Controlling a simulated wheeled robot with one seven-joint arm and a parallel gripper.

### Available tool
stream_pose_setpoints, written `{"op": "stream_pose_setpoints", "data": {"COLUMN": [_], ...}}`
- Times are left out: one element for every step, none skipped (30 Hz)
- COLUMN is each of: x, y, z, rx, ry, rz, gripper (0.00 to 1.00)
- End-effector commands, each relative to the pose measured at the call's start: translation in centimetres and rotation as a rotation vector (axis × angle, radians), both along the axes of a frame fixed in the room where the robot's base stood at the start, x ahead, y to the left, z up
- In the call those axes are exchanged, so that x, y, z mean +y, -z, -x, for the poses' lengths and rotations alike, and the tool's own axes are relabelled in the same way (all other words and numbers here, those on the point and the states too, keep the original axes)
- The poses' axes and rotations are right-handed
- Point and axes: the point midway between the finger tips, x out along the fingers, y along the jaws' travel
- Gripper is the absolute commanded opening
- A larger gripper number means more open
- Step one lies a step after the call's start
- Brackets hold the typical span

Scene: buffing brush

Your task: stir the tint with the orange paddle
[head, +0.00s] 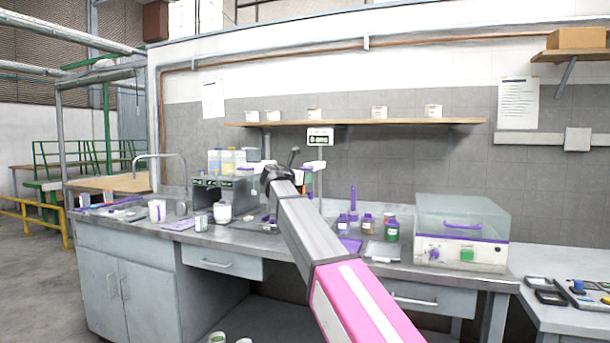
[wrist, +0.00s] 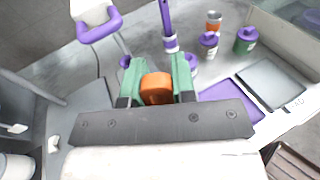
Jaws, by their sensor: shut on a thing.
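My gripper (wrist: 157,80) has green fingers, which are shut on the orange paddle (wrist: 156,90). In the wrist view only a blocky orange end of the paddle shows between the fingers; the rest is hidden. The gripper is above the steel bench. In the head view my arm covers most of the gripper and what it holds. I cannot tell which vessel holds the tint. Jars stand beyond the gripper: a purple-capped jar (wrist: 208,42), an orange-brown jar (wrist: 213,22) and a green jar with a purple lid (wrist: 245,40).
A purple mat (wrist: 232,100) and a grey tray (wrist: 270,82) lie right of the gripper. A clear-lidded machine (head: 462,232) stands at the bench's right. A grey machine (head: 221,190) and a white jar (head: 222,211) are left of my arm. A shelf (head: 355,123) runs above.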

Motion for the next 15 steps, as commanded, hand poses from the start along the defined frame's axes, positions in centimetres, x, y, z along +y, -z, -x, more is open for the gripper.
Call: {"op": "stream_pose_setpoints", "data": {"x": [-0.1, -0.1, -0.2, -0.1, -0.1, -0.1, -0.1, -0.1, 0.0, 0.0, 0.0, 0.0, 0.1, 0.1, 0.1], "y": [0.4, 0.6, 0.9, 1.1, 1.3, 1.5, 1.7, 1.9, 2.2, 2.4, 2.6, 2.9, 3.1, 3.3, 3.6], "z": [0.0, 0.0, -0.1, -0.1, 0.0, 0.0, 0.0, 0.0, 0.0, 0.1, 0.1, 0.1, 0.1, 0.1, 0.2], "rx": [0.001, 0.001, 0.001, 0.001, 0.001, 0.000, 0.000, 0.000, 0.000, 0.000, 0.001, 0.001, 0.001, 0.001, 0.001], "ry": [0.000, 0.000, 0.000, 0.000, 0.000, 0.000, 0.000, 0.000, 0.000, 0.000, 0.000, 0.000, 0.000, 0.000, 0.000], "rz": [0.001, 0.001, 0.001, 0.001, 0.001, 0.000, 0.000, 0.000, 0.000, 0.000, -0.001, -0.001, 0.000, 0.000, 0.000], "gripper": [0.01, 0.01, 0.01, 0.01, 0.01, 0.01, 0.01, 0.01, 0.01, 0.01, 0.01, 0.01, 0.01, 0.01, 0.01]}}
